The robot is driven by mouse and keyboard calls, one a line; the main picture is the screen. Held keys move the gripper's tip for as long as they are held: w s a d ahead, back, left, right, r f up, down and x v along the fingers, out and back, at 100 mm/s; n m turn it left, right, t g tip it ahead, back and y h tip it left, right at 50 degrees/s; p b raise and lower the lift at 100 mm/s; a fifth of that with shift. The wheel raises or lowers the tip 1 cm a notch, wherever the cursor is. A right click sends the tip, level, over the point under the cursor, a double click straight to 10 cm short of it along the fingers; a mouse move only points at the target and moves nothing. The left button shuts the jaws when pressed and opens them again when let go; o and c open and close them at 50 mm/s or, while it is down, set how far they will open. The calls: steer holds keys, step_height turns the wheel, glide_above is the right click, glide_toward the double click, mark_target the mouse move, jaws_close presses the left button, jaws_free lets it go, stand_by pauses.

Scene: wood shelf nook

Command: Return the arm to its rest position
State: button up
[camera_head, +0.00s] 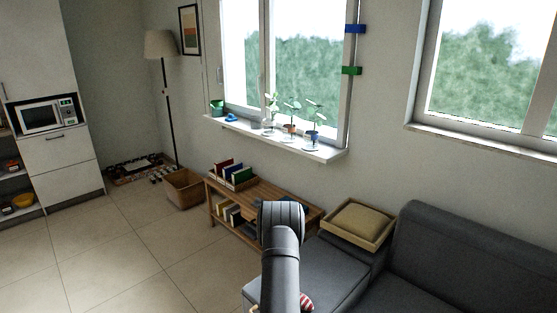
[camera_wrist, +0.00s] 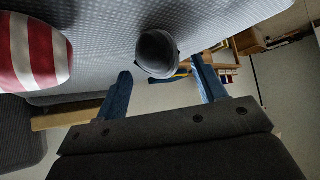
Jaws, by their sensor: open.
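My gripper (camera_wrist: 160,68) shows in the wrist view with its two blue fingers well apart. It is open. A dark grey round object lies in the line of sight between the fingertips, against the grey sofa fabric (camera_wrist: 105,50). I cannot tell what it is or how far off it is, and no finger is seen closed on it. In the head view my arm rises from the bottom centre in front of the grey sofa (camera_head: 440,250), and my gripper is hidden there.
A red-and-white striped thing (camera_wrist: 33,52) is near the sofa seat. A wooden bench (camera_head: 262,195) with books and a tray with a cushion (camera_head: 355,222) stand behind my arm. Potted plants (camera_head: 290,115) are on the windowsill (camera_head: 280,140). The tiled floor (camera_head: 130,250) at left is clear.

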steer(key=x, duration=0.2)
steer(key=shift+w+f, duration=0.25)
steer(key=shift+f, duration=0.1)
steer(key=r, duration=0.4)
steer(key=shift+s+d+r, duration=0.15)
steer(key=shift+d+r, duration=0.25)
steer(key=s+d+r, duration=0.6)
steer(key=d+r, duration=0.1)
steer(key=d, duration=0.3)
steer(key=s+d+f+m+h, duration=0.2)
steer(key=s+d, duration=0.2)
steer(key=d, duration=0.7)
steer(key=s+d+f+m+h, duration=0.1)
steer(key=s+d+f+m, duration=0.2)
steer(key=d, duration=0.9)
steer(key=s+d+f+m+g+h, duration=0.1)
steer(key=s+d+f, duration=0.1)
steer(key=s+d, duration=0.7)
steer(key=s+d+f+m+h, duration=0.1)
steer(key=s+d+f, duration=0.1)
steer(key=s+d, duration=0.7)
steer(key=shift+s+f+g, duration=0.2)
steer(key=shift+s+g, duration=0.2)
steer(key=shift+d, duration=0.1)
